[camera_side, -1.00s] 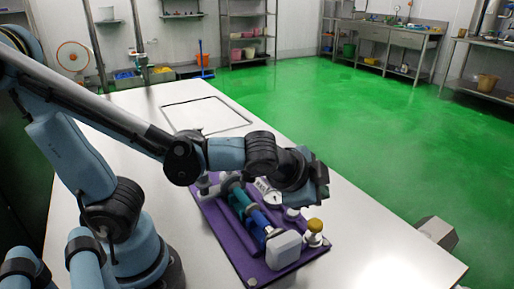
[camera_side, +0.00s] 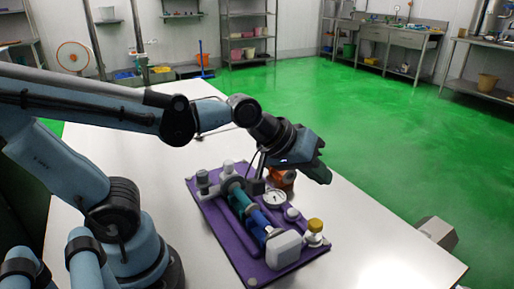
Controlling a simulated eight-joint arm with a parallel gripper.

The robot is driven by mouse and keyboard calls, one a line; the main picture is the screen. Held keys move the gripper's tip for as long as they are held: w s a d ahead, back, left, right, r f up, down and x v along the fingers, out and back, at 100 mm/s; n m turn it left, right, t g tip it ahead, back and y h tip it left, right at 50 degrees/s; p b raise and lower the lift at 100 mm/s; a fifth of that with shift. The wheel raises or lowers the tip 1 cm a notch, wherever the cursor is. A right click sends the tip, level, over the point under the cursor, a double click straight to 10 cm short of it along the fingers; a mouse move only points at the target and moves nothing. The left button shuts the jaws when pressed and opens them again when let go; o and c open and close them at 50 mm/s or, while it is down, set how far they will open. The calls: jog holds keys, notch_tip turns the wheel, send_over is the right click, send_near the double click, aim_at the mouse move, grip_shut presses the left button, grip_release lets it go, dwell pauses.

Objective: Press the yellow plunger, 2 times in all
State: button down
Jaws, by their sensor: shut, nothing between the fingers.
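The yellow plunger (camera_side: 315,225) is a round yellow cap on a pale base at the front right of the purple board (camera_side: 224,244). It stands upright and is in plain view. My gripper (camera_side: 322,176) is shut and empty. It hangs in the air above and behind the yellow plunger, clear of it, pointing down and to the right.
The board also carries a white dial gauge (camera_side: 274,199), a blue and green cylinder (camera_side: 249,212), a white block (camera_side: 284,249), a white knob (camera_side: 292,213) and an orange part (camera_side: 283,178). The table (camera_side: 385,240) right of the board is clear.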

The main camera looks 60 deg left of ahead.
aim_at(318, 221)
dwell(0.4)
jog(key=shift+f, duration=4.35)
jog(key=shift+f, duration=0.15)
jog(key=shift+f, duration=0.25)
jog(key=shift+f, duration=1.05)
jog(key=shift+r, duration=1.45)
jog(key=shift+r, duration=0.1)
jog(key=shift+r, duration=2.45)
